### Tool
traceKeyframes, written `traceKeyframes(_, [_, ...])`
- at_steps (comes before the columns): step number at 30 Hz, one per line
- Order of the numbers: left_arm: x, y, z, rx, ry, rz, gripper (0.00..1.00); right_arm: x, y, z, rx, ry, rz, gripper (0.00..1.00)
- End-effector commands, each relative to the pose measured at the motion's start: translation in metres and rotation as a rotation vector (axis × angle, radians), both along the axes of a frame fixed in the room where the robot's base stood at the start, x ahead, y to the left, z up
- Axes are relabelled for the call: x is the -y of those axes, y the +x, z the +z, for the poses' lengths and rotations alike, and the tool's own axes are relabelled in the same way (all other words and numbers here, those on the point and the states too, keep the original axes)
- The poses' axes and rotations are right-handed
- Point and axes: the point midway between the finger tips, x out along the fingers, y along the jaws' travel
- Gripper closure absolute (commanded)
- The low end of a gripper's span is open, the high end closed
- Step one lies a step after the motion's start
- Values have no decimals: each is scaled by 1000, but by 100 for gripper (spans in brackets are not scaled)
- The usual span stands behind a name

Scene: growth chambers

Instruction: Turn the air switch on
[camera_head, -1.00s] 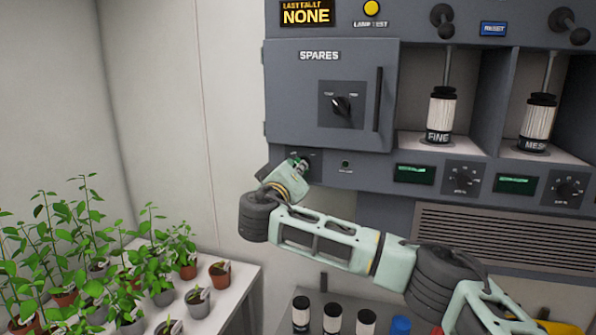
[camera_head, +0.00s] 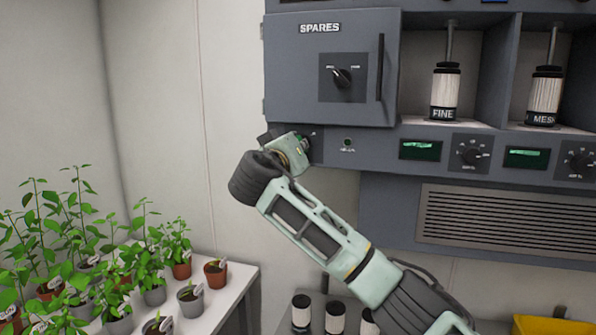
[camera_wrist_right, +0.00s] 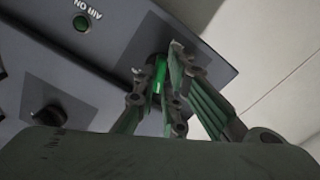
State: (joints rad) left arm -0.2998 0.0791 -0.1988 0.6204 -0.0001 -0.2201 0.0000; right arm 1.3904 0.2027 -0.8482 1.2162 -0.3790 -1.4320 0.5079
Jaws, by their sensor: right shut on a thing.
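The air switch (camera_wrist_right: 160,73) is a green handle on the grey panel's lower left corner, seen in the right wrist view. My right gripper (camera_wrist_right: 168,80) is shut on it, with fingers on both sides. In the head view my right gripper (camera_head: 303,146) is at the panel's lower left and hides most of the switch. A small green round lamp (camera_wrist_right: 81,23), labelled "NO AIR", sits beside the switch; it also shows in the head view (camera_head: 347,143). Whether it is lit is unclear. My left gripper is out of view.
Above is a SPARES door (camera_head: 300,80) with a black knob (camera_head: 342,77) and a vertical handle. Dials and green displays line the panel to the right. Potted plants stand on a white table (camera_head: 238,280) at left. Dark-capped jars (camera_head: 301,314) stand below my arm.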

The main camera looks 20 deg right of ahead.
Motion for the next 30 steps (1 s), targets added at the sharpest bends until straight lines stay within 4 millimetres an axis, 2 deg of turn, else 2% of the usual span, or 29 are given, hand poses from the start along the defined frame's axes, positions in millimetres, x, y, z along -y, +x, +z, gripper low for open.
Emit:
traceKeyframes(1, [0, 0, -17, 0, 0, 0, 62, -2, 0, -11, 13, 29, 2, 100])
traceKeyframes(12, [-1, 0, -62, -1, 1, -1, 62, -2, 1, -8, 184, 286, 1, 100])
traceKeyframes(21, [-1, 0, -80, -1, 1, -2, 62, -3, 1, -5, 344, 522, 1, 100])
traceKeyframes(30, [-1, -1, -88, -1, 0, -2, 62, -3, 1, -3, 501, 755, 1, 100])
